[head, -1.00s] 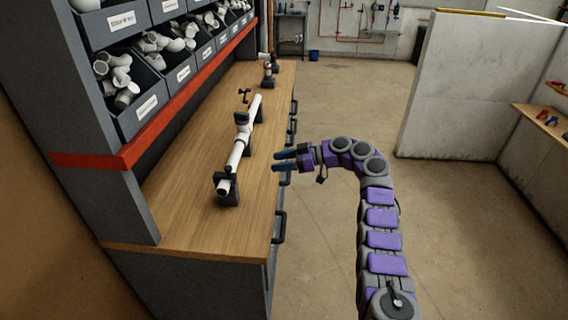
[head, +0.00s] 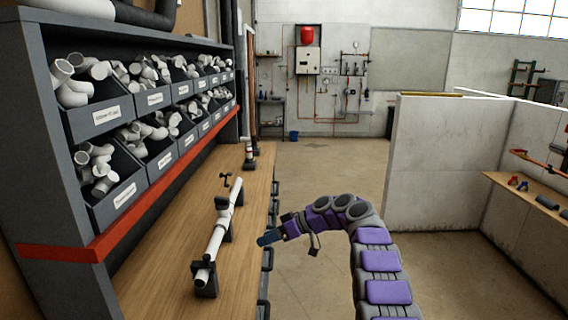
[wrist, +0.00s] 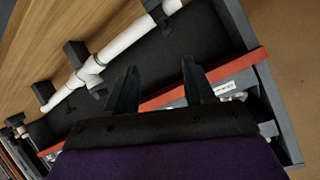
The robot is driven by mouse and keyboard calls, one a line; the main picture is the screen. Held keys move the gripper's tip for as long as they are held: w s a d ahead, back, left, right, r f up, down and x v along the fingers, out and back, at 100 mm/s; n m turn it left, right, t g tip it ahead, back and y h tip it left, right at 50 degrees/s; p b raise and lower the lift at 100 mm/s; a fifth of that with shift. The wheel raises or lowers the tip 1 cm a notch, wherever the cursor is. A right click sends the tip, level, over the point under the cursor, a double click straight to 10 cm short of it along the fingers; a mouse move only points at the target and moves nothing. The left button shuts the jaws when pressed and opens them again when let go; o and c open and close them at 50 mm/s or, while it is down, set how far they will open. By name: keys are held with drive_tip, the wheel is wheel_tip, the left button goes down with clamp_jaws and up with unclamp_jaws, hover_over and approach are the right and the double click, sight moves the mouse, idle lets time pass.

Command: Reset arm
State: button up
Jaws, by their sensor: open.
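My gripper (head: 268,238) is at the end of my purple and grey arm, just off the right edge of the workbench. It is empty and points left toward the bench. In the wrist view its two dark fingers (wrist: 160,88) stand apart with nothing between them. A white pipe assembly (head: 219,236) rests in dark holders on the wooden bench top, left of my gripper and apart from it. The pipe also shows in the wrist view (wrist: 123,41), beyond the fingers.
The wooden workbench (head: 150,290) runs along the left. Above it is a shelf of grey bins (head: 118,186) with white fittings and a red edge strip (head: 75,254). A low partition wall (head: 440,165) stands right. Concrete floor (head: 330,180) between them is clear.

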drive_tip(key=s+d+r+m+h, duration=0.2)
drive_tip(key=s+m, duration=0.1)
drive_tip(key=s, duration=0.5)
drive_tip(key=s+d+r+m+g+h, duration=0.1)
drive_tip(key=s+d+m+h, duration=0.15)
drive_tip(key=s, duration=0.55)
drive_tip(key=s+d+r+m+h, duration=0.2)
drive_tip(key=s+d+m, duration=0.1)
drive_tip(key=s, duration=0.6)
drive_tip(key=s+d+f+m+h, duration=0.1)
drive_tip(key=s+d+f+h, duration=0.1)
drive_tip(key=s, duration=0.9)
drive_tip(key=s+d+f+m+g+h, duration=0.1)
drive_tip(key=s+d, duration=0.4)
drive_tip(key=s, duration=0.6)
drive_tip(key=s+d+f+m+h, duration=0.2)
drive_tip(key=s+d+f, duration=0.1)
drive_tip(key=s, duration=0.8)
drive_tip(key=shift+d+f+g+h, duration=0.3)
drive_tip(key=shift+d+h, duration=0.05)
drive_tip(key=shift+d, duration=0.2)
